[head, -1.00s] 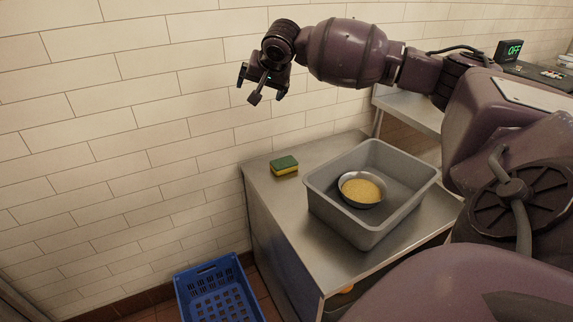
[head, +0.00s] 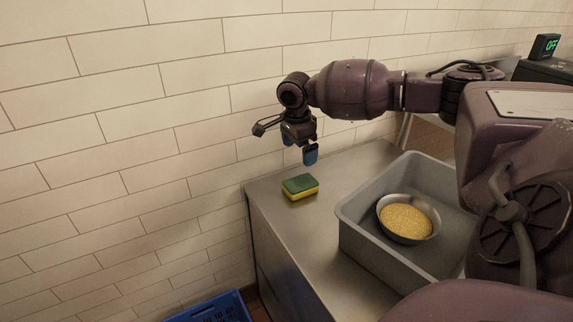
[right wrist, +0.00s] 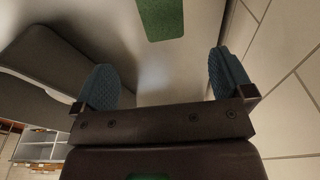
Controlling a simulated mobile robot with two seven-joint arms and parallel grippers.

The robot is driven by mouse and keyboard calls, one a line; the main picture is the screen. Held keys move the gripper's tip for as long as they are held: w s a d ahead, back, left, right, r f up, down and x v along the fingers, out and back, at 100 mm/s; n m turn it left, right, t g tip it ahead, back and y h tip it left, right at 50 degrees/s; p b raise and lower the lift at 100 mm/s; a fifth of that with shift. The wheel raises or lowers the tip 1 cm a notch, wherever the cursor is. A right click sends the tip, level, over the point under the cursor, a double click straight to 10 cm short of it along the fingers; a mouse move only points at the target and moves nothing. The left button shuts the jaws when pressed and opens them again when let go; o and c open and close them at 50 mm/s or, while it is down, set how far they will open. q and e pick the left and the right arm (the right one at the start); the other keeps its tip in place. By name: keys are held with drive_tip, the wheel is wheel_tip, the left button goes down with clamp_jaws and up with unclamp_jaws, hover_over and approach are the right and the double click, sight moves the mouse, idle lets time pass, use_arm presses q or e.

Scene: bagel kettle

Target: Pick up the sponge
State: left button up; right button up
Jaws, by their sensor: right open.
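The sponge (head: 300,187) lies flat on the steel counter (head: 290,225), near its left edge by the wall. It has a green top and a yellow underside. My right gripper (head: 300,150) hangs above and slightly behind the sponge, fingers pointing down, open and empty. In the right wrist view the green sponge top (right wrist: 160,18) shows at the upper edge, ahead of the spread blue fingertips (right wrist: 160,85) and apart from them. My left gripper is in neither view.
A grey tub (head: 365,235) stands on the counter right of the sponge, with a metal bowl of yellow grains (head: 406,221) inside. A tiled wall (head: 120,130) runs behind. A blue crate (head: 215,308) is on the floor at lower left.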

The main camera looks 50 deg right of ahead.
drive_tip(key=f, duration=0.2)
drive_tip(key=shift+d+f+b, duration=0.2)
drive_tip(key=shift+f+b, duration=0.1)
drive_tip(key=shift+f, duration=0.1)
drive_tip(key=b, duration=0.1)
hover_over(301, 182)
drive_tip(key=f, duration=0.2)
drive_tip(key=a+f, duration=0.1)
drive_tip(key=f, duration=0.1)
drive_tip(key=shift+s+f, duration=0.2)
drive_tip(key=shift+d+f, duration=0.15)
drive_tip(key=shift+f, duration=0.15)
drive_tip(key=shift+f+b, duration=0.25)
drive_tip(key=shift+b, duration=0.1)
drive_tip(key=shift+g, duration=0.3)
wheel_tip(301, 182, down, 4)
drive_tip(key=shift+w+d+f+b, duration=0.15)
drive_tip(key=shift+b, duration=0.9)
drive_tip(key=shift+f, duration=0.35)
drive_tip(key=shift+d, duration=0.1)
drive_tip(key=shift+r, duration=0.15)
drive_tip(key=c, duration=1)
drive_tip(key=shift+r, duration=0.5)
use_arm(q)
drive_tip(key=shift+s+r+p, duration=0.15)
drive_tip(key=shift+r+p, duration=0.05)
drive_tip(key=shift+p, duration=2.65)
use_arm(e)
wheel_tip(301, 182, up, 19)
